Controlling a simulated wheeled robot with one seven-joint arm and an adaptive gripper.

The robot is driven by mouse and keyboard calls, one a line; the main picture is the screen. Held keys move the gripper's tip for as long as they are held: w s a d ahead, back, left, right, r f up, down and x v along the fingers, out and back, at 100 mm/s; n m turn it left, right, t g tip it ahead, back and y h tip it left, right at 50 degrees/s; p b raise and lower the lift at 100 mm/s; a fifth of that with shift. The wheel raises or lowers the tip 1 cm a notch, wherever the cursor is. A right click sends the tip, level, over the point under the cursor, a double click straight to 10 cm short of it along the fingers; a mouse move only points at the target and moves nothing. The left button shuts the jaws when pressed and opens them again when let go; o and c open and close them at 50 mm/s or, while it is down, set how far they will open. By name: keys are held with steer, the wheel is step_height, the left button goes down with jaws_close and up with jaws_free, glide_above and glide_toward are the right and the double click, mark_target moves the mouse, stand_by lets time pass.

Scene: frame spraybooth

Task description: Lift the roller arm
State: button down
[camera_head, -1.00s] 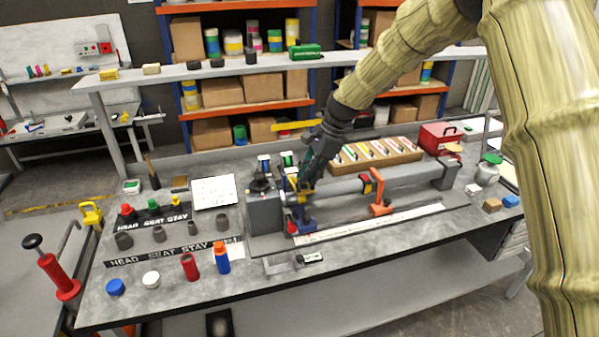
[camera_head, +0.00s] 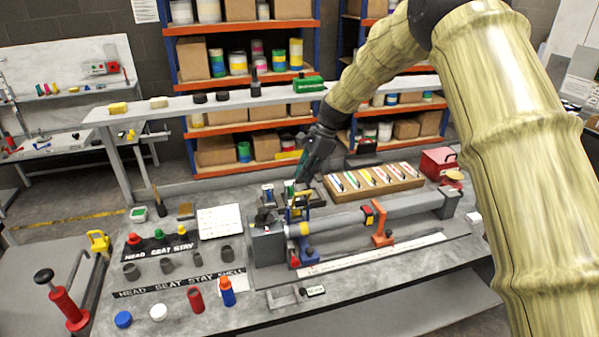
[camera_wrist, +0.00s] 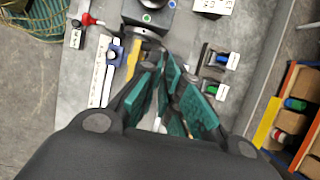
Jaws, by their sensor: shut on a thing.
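The roller arm (camera_head: 301,210), a slim piece with yellow showing at its top, stands upright at the left end of the long grey tube (camera_head: 345,218) in the head view. In the wrist view a yellow strip (camera_wrist: 133,58) beside the fingertips seems to be part of it. My gripper (camera_head: 299,190) reaches down to its upper end from behind and above. In the wrist view my gripper (camera_wrist: 163,60) has its green-padded fingers close together, shut on a thin part mostly hidden between them. The exact contact is hidden.
A grey block (camera_head: 267,244) holds the tube's left end, and an orange bracket (camera_head: 381,224) stands along it. A tray of coloured markers (camera_head: 372,181) lies behind. Small parts and a red bottle (camera_head: 195,299) stand at the left front. A shelf (camera_head: 230,96) spans the back.

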steer(key=c, duration=2)
jaws_free()
steer(key=shift+x, duration=0.9)
steer(key=o, duration=0.5)
steer(key=shift+w+f, duration=0.15)
steer(key=shift+f, duration=0.1)
steer(key=shift+w+d+r, duration=0.1)
steer(key=shift+w+d, duration=0.05)
steer(key=shift+w, duration=0.35)
steer(key=shift+w+d+r+p, duration=0.5)
steer(key=shift+w+r+p, duration=0.25)
steer(key=shift+w+r, duration=0.7)
steer(key=shift+w+d+r+p, duration=0.5)
steer(key=shift+w+r+p, duration=0.45)
steer(key=shift+w, duration=0.7)
steer(key=shift+w+d+r+p, duration=0.55)
steer(key=shift+w+r, duration=0.9)
steer(key=shift+w, duration=0.15)
